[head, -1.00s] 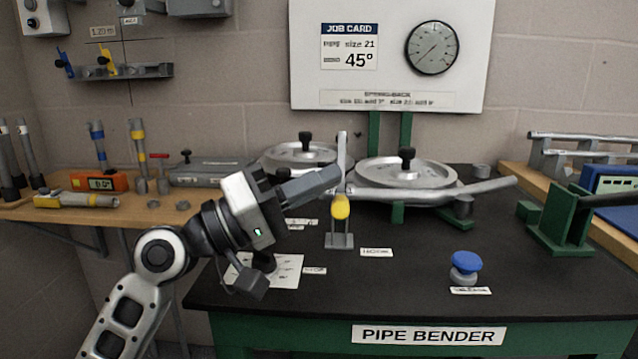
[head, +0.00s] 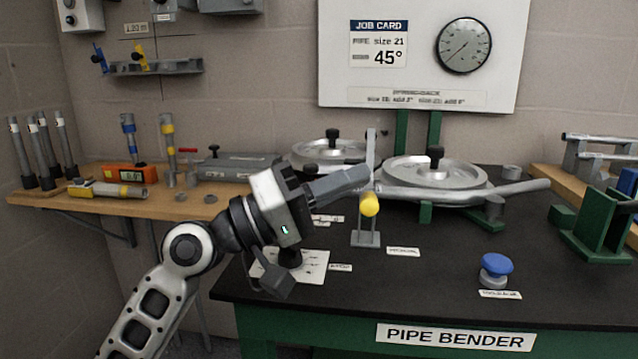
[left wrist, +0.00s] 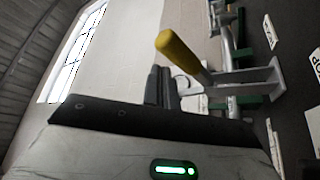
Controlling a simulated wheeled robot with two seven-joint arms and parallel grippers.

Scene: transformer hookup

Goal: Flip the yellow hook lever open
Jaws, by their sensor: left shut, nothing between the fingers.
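The yellow hook lever (head: 369,204) shows at the front of the pipe bender, above a small grey upright stand (head: 366,238). Its yellow grip points toward the camera. In the left wrist view the yellow grip (left wrist: 178,50) stands out just beyond my fingers. My left gripper (head: 368,178) is shut and empty. Its fingertips are right beside the lever, just above the yellow grip in the head view; I cannot tell whether they touch it. The fingers hide part of the lever's upper end. My right gripper is not in view.
Two round metal dies (head: 436,172) and a long pipe (head: 475,192) lie behind the lever. A blue knob (head: 495,266) stands at the right on the black bench top (head: 440,290). A green bracket (head: 600,225) is farther right.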

